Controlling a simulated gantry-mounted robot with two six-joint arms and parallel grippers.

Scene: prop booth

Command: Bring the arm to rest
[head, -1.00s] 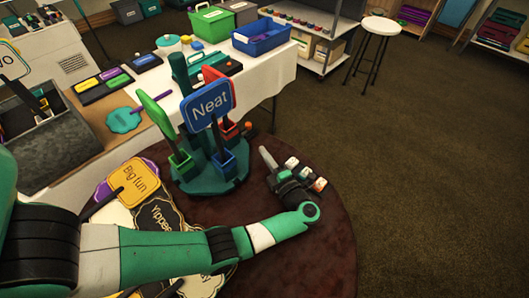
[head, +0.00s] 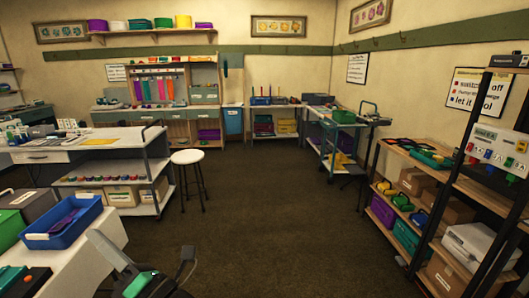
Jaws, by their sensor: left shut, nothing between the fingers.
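The rest of my left arm is below the picture edge. My right gripper is out of view.
A blue bin (head: 62,238) with a purple item stands on the white table (head: 98,262) at the left. A white stool (head: 187,157) and a shelf cart (head: 118,197) stand beyond. Shelves with boxes (head: 452,209) line the right. The middle floor is open.

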